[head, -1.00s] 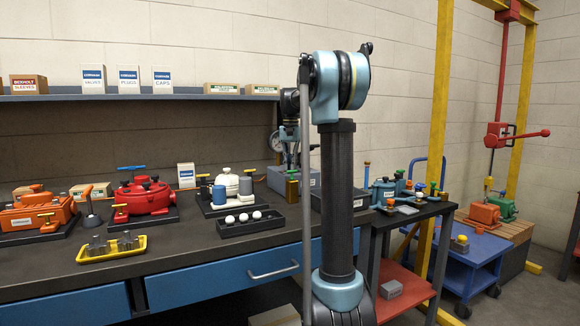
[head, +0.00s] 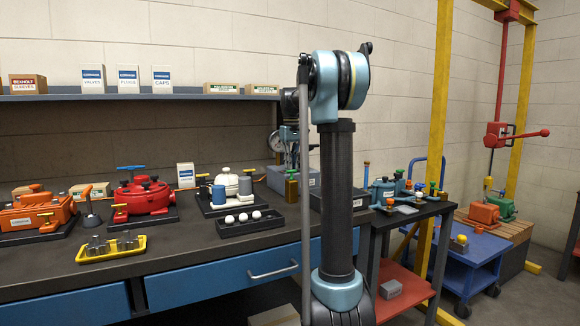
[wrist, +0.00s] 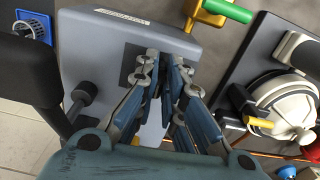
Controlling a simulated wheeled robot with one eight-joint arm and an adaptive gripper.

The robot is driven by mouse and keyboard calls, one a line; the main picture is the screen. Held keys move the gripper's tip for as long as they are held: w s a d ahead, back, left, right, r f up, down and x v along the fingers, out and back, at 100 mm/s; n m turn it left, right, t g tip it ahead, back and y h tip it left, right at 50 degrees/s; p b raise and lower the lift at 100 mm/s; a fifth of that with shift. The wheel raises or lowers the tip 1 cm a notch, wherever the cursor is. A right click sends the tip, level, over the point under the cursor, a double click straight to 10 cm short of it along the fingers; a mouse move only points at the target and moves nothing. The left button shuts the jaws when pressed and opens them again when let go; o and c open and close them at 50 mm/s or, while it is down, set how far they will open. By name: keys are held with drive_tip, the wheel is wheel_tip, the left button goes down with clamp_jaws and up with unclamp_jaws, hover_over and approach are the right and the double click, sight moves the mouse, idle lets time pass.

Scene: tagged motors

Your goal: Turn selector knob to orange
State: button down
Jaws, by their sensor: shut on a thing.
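The grey box (wrist: 103,50) with a dark square plate (wrist: 132,65) on its face lies under my gripper in the wrist view. The same grey box (head: 309,177) stands at the back of the bench in the head view, partly behind my arm. My gripper (wrist: 164,68) is over the plate, its fingers closed on the dark selector knob. The knob is mostly hidden between the fingers, so its pointing direction cannot be told. I cannot make out an orange mark beside it. In the head view my gripper (head: 291,152) reaches down to the box, small and partly hidden.
A white-domed motor (head: 228,186) stands left of the box, and a tray with white balls (head: 250,220) lies in front. A brass valve with a green handle (head: 292,184) is close to the box.

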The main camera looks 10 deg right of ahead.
drive_tip(key=n, duration=0.4)
drive_tip(key=shift+w+d, duration=0.1)
drive_tip(key=shift+w+d+n, duration=0.1)
drive_tip(key=shift+n, duration=2.1)
drive_tip(key=c, duration=1.7)
unclamp_jaws()
drive_tip(key=shift+r, duration=0.1)
wheel_tip(320, 180, up, 12)
